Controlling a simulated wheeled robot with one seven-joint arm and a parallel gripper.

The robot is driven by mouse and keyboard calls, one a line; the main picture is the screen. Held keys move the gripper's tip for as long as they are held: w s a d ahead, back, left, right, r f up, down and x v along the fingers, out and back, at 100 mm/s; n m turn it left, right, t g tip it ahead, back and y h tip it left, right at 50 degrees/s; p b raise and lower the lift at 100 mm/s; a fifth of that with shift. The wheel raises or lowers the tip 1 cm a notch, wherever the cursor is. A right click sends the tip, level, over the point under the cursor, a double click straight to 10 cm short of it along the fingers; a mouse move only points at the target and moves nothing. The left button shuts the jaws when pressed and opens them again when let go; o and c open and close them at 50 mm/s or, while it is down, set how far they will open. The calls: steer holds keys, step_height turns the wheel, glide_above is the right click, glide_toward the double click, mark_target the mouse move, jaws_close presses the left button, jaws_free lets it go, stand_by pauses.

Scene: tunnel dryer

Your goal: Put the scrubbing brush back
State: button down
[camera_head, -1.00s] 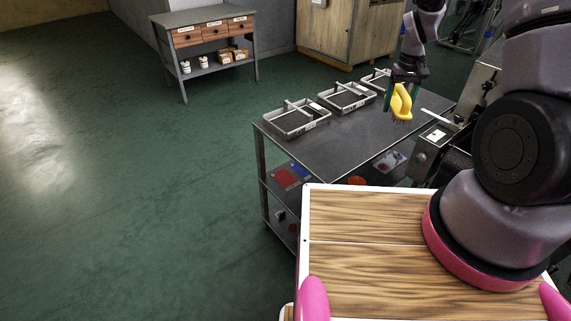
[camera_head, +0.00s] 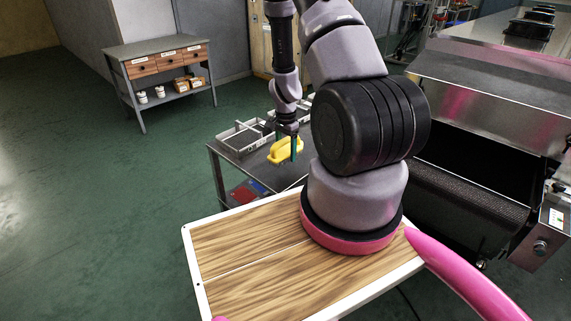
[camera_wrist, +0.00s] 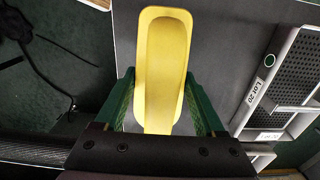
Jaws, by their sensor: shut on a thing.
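The yellow scrubbing brush (camera_head: 286,150) is held in my gripper (camera_head: 292,146) above the steel table (camera_head: 230,162). The wrist view shows the yellow handle (camera_wrist: 164,60) between two green fingers, shut on it. In that view the bristles are hidden. The brush appears above the tabletop in the head view, but its exact height cannot be told.
Metal trays (camera_head: 241,136) stand on the table; labelled trays (camera_wrist: 280,85) show at the right of the wrist view. A grey workbench (camera_head: 156,60) with drawers stands at the back left. The dryer's dark opening (camera_head: 470,190) is at the right. Green floor at left is clear.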

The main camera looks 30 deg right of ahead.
steer(key=shift+f, duration=2.45)
steer(key=shift+d+f, duration=0.1)
jaws_free()
step_height(320, 180, up, 13)
steer(key=shift+f, duration=0.2)
steer(key=w+a+r+n+t+y, duration=0.15)
steer(key=a+r, duration=0.25)
steer(key=r, duration=0.9)
step_height(320, 180, up, 21)
steer(key=n+t, duration=0.4)
steer(key=n, duration=0.2)
glide_above(286, 139)
steer(key=s+a, duration=0.9)
steer(key=a, duration=0.2)
steer(key=s+a+r+n+t, duration=0.1)
steer(key=s+r+n, duration=0.1)
steer(key=s+r, duration=0.4)
steer(key=s, duration=0.4)
steer(key=shift+s+a+r+t, duration=0.15)
steer(key=shift+a+r+t, duration=0.15)
steer(key=shift+t, duration=0.05)
steer(key=shift+n+y, duration=0.25)
